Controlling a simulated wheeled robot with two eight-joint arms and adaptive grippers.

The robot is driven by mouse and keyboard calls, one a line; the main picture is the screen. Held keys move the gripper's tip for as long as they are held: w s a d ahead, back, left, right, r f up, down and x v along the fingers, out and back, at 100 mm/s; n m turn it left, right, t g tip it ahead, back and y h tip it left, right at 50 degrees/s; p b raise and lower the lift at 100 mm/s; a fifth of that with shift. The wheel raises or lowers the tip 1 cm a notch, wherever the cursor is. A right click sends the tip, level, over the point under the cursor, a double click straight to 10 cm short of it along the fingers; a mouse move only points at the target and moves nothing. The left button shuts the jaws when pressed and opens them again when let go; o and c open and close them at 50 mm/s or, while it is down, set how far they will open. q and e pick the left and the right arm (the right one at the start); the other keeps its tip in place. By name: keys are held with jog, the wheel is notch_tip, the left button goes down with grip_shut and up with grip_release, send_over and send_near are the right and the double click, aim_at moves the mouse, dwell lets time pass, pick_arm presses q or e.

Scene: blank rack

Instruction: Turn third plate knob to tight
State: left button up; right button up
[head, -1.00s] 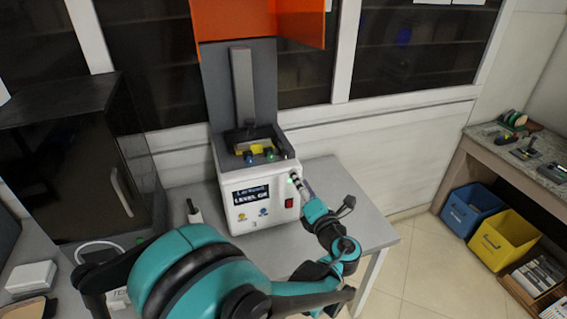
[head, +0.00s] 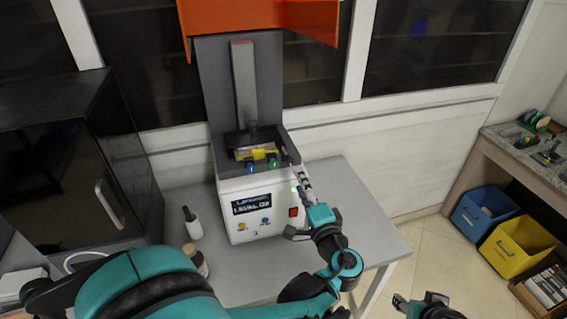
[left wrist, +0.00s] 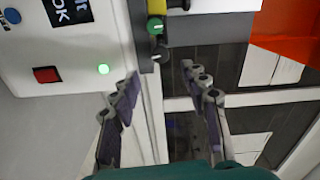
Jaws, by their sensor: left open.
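A white machine (head: 268,200) with a display reading LEVEL OK stands on the grey table. On its front upper edge are a blue knob (head: 251,168) and a green knob (head: 272,162). The left wrist view shows a green-faced knob (left wrist: 155,25) and a darker knob (left wrist: 160,53) nearest the machine's corner; this looks like the third, and its setting is too small to read. My left gripper (head: 299,178) is at the machine's right front corner. In the wrist view its fingers (left wrist: 163,88) are apart and empty, short of the darker knob. My right gripper (head: 422,302) shows partly at the bottom.
A red switch (head: 293,212) and lit green light (left wrist: 103,69) are on the machine's front. An orange hood (head: 260,14) hangs above. A black cabinet (head: 65,165) stands left. A white bottle (head: 192,224) stands on the table (head: 375,225), whose right part is bare.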

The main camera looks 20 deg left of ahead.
aim_at(291, 163)
pick_arm(q)
jog(key=b+x, duration=0.1)
jog(key=x, duration=0.6)
jog(key=shift+w+a+b, duration=0.2)
jog(key=shift+w+b, duration=0.05)
jog(key=shift+b, duration=0.15)
grip_shut()
